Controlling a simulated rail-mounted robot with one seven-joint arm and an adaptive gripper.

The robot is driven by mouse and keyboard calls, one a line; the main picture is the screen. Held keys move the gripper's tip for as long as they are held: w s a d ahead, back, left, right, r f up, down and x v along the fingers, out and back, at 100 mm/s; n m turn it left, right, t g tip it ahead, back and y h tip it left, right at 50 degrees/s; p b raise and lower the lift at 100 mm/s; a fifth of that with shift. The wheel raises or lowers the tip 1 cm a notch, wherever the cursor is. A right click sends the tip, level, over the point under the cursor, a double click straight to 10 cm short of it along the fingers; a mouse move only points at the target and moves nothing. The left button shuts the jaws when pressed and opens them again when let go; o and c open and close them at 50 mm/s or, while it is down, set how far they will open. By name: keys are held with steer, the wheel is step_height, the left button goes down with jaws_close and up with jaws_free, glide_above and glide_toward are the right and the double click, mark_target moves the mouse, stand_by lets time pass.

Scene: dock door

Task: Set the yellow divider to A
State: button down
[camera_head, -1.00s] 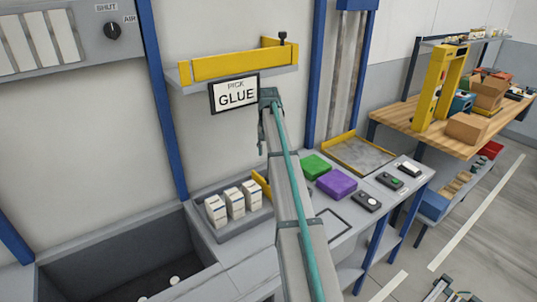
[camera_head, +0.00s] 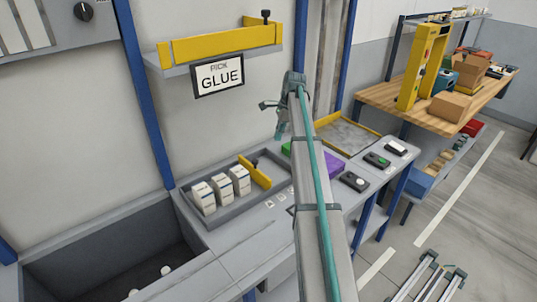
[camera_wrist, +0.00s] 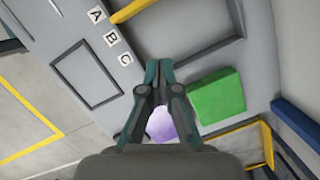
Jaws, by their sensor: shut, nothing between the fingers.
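The yellow divider (camera_head: 258,174) stands upright in the grey tray (camera_head: 212,223), right of the white boxes, with a black knob (camera_head: 255,162) on it. In the wrist view a yellow strip (camera_wrist: 131,10), likely the divider, shows at the top edge near labels A (camera_wrist: 97,15) and B (camera_wrist: 111,39); label C (camera_wrist: 125,59) follows. I cannot tell exactly which letter it lines up with. My gripper (camera_head: 273,121) is above and to the right of the divider in the head view, apart from it. In the wrist view my gripper (camera_wrist: 159,66) is shut and empty.
Three white boxes (camera_head: 221,190) stand in the tray. A green block (camera_wrist: 217,97) and a purple block (camera_wrist: 162,125) lie on the bench. A shelf with a yellow front (camera_head: 220,44) and a GLUE sign (camera_head: 219,75) hangs above. Button boxes (camera_head: 376,160) are at right.

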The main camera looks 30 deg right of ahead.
steer(key=p, duration=0.3)
glide_toward(254, 170)
steer(key=s+d+f, duration=0.1)
steer(key=d+f, duration=0.2)
steer(key=d, duration=0.2)
steer(key=a, duration=0.1)
steer(key=a+p, duration=0.1)
steer(key=a, duration=0.1)
steer(key=shift+w+a+f, duration=0.2)
steer(key=shift+w+a, duration=0.05)
steer(key=shift+w, duration=0.15)
steer(key=shift+s, duration=0.1)
